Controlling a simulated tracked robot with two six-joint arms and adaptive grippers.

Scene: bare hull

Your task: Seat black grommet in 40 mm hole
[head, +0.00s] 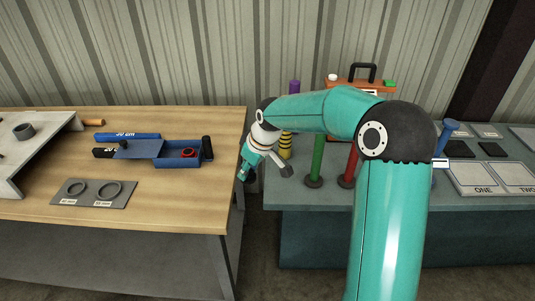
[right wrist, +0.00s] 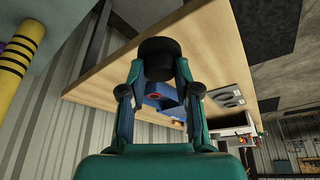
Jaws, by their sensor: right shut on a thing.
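My right gripper (head: 245,176) hangs just off the right edge of the wooden bench in the head view. In the right wrist view its two fingers (right wrist: 158,72) are shut on a black round piece (right wrist: 160,52), which looks like the black grommet. A grey plate (head: 118,202) with two ring-shaped holes lies on the bench, left of the gripper and apart from it. The smaller ring (head: 77,189) is on the left and the larger ring (head: 108,190) on the right. Their labels are too small to read surely. The plate also shows in the right wrist view (right wrist: 228,96). My left gripper is out of view.
A blue open box (head: 178,162) with a red ring (head: 188,153) stands between the gripper and the plate's far side. A black cylinder (head: 207,148) is beside it. A grey ring (head: 24,131) sits on a pale raised panel (head: 50,127). Coloured posts (head: 318,158) stand on the right bench.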

